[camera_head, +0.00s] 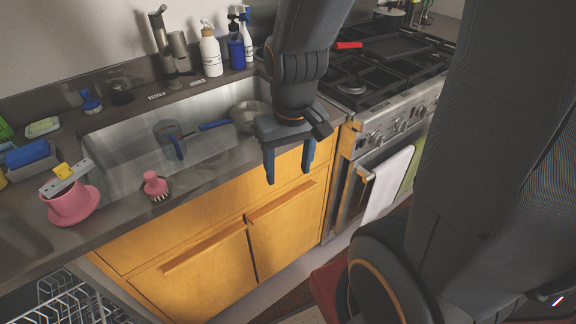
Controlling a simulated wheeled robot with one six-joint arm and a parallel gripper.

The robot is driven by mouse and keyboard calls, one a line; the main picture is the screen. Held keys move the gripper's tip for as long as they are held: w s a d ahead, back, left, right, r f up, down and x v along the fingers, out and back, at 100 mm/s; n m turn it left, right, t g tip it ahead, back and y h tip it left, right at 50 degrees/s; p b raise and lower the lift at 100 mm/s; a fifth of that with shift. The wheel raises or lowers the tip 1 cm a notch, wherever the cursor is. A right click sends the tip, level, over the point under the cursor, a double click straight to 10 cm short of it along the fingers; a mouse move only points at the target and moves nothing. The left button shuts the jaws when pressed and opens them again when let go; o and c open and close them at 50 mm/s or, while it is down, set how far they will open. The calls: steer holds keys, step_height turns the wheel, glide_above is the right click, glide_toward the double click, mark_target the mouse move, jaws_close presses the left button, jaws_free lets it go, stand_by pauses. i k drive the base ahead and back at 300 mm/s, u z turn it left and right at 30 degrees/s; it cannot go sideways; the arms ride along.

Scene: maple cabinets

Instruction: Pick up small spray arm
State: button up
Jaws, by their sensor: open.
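The small spray arm (80,174) seems to be the flat grey bar with a yellow hub, lying tilted across the top of a pink cup (70,203) at the left of the counter. The cup stands on a pink saucer (88,213). My gripper (289,175) is open and empty, with its two blue fingers pointing down. It appears in front of the sink's right end and the cabinet front, well to the right of the spray arm.
A pink brush (156,186) lies on the sink's front edge, near the cup. A blue sponge holder (31,159) stands behind the cup. The sink (115,147) holds pans. An open dishwasher rack (62,303) is at lower left. The stove (385,118) is at right.

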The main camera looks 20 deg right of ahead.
mark_target(67, 175)
steer(key=u, duration=1.35)
steer(key=k, duration=0.4)
steer(key=u, duration=0.35)
steer(key=i, duration=0.9)
steer(key=z, duration=0.5)
